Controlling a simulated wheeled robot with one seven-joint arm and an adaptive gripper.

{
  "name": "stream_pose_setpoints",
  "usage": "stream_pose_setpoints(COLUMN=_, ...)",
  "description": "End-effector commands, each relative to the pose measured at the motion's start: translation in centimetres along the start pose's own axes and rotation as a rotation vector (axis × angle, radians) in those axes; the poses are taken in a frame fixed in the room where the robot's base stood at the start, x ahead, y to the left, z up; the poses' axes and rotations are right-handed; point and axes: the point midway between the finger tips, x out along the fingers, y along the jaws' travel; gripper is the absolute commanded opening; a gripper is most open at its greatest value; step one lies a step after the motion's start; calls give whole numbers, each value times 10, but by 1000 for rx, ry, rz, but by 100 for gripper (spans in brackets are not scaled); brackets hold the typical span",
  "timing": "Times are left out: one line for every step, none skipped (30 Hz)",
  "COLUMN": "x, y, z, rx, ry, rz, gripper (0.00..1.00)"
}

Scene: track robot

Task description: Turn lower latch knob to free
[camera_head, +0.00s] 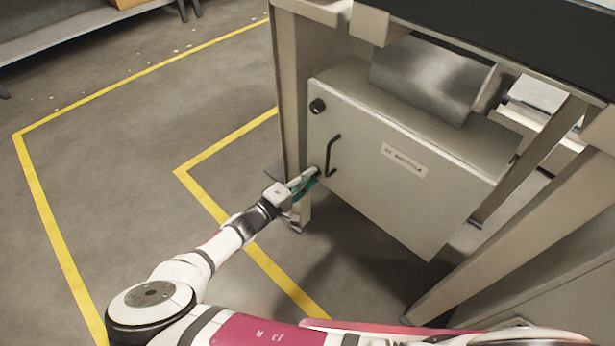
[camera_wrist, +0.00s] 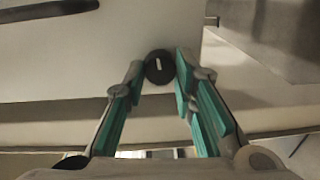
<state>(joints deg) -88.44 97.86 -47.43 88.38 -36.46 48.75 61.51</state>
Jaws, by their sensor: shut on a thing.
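The lower latch knob (camera_wrist: 158,67) is a round black knob with a short white mark, on the grey cabinet door. In the wrist view it sits between the fingertips, its mark close to upright. My gripper (camera_wrist: 160,64) has teal finger pads and is shut on this knob. In the head view my gripper (camera_head: 315,172) reaches the door's lower left corner and hides the lower knob. The upper latch knob (camera_head: 318,105) is black and near the door's upper left corner, apart from my gripper.
The cabinet door (camera_head: 400,200) appears closed, with a black bar handle (camera_head: 331,156) just above my gripper and a label (camera_head: 404,160). A table leg (camera_head: 293,100) stands left of the door. Floor with yellow lines (camera_head: 60,235) is clear at left.

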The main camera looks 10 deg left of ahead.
Motion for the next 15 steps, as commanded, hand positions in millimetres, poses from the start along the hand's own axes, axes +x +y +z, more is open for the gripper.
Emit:
stream_pose_setpoints(x=-1, y=-1, z=0, rx=25, ry=3, rz=-2, gripper=0)
stream_pose_setpoints(x=-1, y=-1, z=0, rx=41, ry=4, rz=-3, gripper=0)
stream_pose_setpoints(x=-1, y=-1, z=0, rx=59, ry=5, rz=-3, gripper=0)
stream_pose_setpoints(x=-1, y=-1, z=0, rx=72, ry=5, rz=-3, gripper=0)
stream_pose_setpoints(x=0, y=-1, z=0, rx=84, ry=6, rz=-3, gripper=0)
stream_pose_setpoints(x=0, y=-1, z=0, rx=97, ry=6, rz=-3, gripper=0)
stream_pose_setpoints(x=0, y=-1, z=0, rx=106, ry=6, rz=-3, gripper=0)
stream_pose_setpoints(x=0, y=-1, z=0, rx=114, ry=7, rz=-3, gripper=0)
stream_pose_setpoints(x=0, y=-1, z=0, rx=123, ry=7, rz=-3, gripper=0)
stream_pose_setpoints(x=0, y=-1, z=0, rx=128, ry=7, rz=-3, gripper=0)
stream_pose_setpoints(x=0, y=-1, z=0, rx=133, ry=7, rz=-3, gripper=0)
stream_pose_setpoints(x=0, y=-1, z=0, rx=139, ry=7, rz=-4, gripper=0)
stream_pose_setpoints(x=0, y=-1, z=0, rx=142, ry=8, rz=-4, gripper=0)
stream_pose_setpoints(x=0, y=-1, z=0, rx=145, ry=8, rz=-4, gripper=0)
stream_pose_setpoints(x=0, y=-1, z=0, rx=147, ry=8, rz=-4, gripper=0)
